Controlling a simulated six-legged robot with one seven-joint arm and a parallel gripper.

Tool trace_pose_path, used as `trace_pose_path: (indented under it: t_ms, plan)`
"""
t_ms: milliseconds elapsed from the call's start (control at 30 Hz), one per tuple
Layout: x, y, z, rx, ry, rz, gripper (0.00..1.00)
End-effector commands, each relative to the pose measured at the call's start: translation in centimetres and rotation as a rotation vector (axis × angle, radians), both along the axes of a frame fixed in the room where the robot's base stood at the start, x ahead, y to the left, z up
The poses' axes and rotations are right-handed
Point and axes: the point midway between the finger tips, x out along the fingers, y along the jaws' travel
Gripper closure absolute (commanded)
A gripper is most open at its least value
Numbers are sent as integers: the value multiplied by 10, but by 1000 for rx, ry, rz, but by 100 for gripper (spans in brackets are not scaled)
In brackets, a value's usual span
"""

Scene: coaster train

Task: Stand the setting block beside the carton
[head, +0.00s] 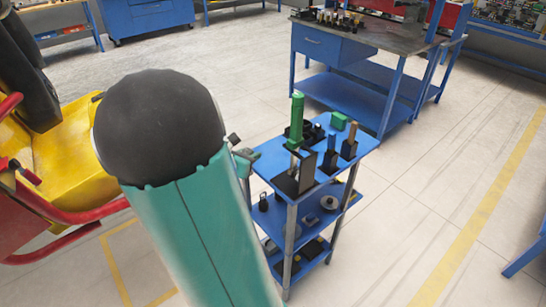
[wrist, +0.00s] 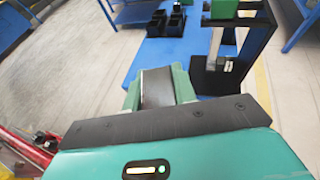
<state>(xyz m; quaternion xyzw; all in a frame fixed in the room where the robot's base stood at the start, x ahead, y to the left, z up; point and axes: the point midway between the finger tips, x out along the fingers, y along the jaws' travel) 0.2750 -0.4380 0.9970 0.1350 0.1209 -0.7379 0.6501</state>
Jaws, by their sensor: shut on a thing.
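My gripper (wrist: 158,92) is shut on a dark grey block (wrist: 157,86), with one green finger on each side of it; I take it for the setting block. In the head view my gripper (head: 243,158) is mostly hidden behind my arm, at the left edge of the blue cart (head: 265,161). A small green box (head: 338,121) lies at the back of the cart top; I cannot tell whether it is the carton. A black stand (head: 296,178) is at the cart's front, and it also shows in the wrist view (wrist: 258,45), right of my gripper.
Black holders (wrist: 165,22) and other small parts crowd the cart top. A red and yellow coaster car (head: 62,150) is at left. A blue workbench (head: 335,45) stands behind the cart.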

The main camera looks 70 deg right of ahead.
Motion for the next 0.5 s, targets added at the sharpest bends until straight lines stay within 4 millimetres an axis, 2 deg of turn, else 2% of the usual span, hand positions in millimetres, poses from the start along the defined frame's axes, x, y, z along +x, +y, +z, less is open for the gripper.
trace_pose_path:
  t_ms: [100,233,500]
  plan:
    - [4,-8,5,-2,-1,41,100]
    - [6,-23,-2,-3,4,47,100]
    - [14,-78,-27,-2,4,45,100]
